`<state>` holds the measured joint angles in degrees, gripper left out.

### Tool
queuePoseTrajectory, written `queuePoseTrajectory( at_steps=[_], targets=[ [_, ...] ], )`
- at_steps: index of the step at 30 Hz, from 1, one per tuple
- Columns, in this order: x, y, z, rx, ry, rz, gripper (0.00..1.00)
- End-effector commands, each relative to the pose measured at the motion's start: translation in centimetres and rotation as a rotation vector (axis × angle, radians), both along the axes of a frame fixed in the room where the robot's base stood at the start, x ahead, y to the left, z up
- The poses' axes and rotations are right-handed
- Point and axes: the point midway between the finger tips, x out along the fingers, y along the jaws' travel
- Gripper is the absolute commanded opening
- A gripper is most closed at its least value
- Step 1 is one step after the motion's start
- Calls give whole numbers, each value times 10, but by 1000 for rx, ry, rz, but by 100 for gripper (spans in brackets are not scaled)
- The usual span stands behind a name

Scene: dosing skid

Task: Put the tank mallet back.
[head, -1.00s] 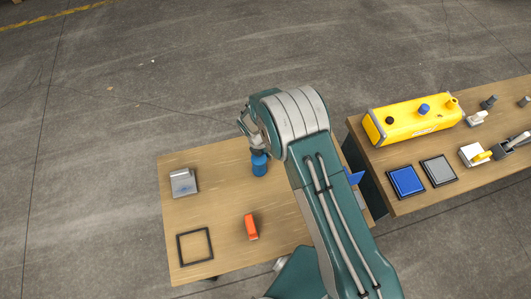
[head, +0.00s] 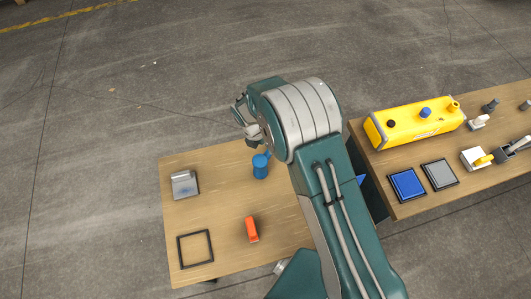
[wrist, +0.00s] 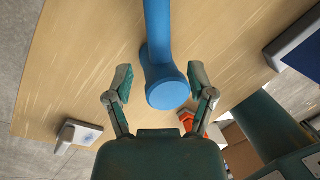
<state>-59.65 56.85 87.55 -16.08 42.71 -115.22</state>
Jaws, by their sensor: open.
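A blue, mallet-like thing (head: 261,166) stands on the left table in the head view, with a narrower part showing at its top. In the wrist view the blue thing (wrist: 168,93) shows a round end face and a narrower bar running up out of the picture. My gripper (head: 243,115) is open, and appears above and slightly left of the blue thing in the head view. In the wrist view its fingers (wrist: 160,80) lie to either side of the round end, with gaps on both sides. I cannot tell its height above the blue thing.
The left table (head: 215,215) also holds a grey block (head: 184,184), an orange thing (head: 251,229) and a black square frame (head: 195,248), empty. The right table bears a yellow unit (head: 413,122), a blue pad (head: 407,184), a grey pad (head: 440,173) and several small parts. My arm hides the left table's right side.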

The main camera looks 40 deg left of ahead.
Motion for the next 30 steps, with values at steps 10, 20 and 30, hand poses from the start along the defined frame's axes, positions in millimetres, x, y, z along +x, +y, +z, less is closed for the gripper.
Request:
queuePoseTrajectory(
  at_steps=[10,20,30],
  targets=[
    [-6,10,50,0,0,0,71],
    [-1,7,60,9,-6,-30,71],
    [65,-84,185,174,-105,-660,71]
  ],
)
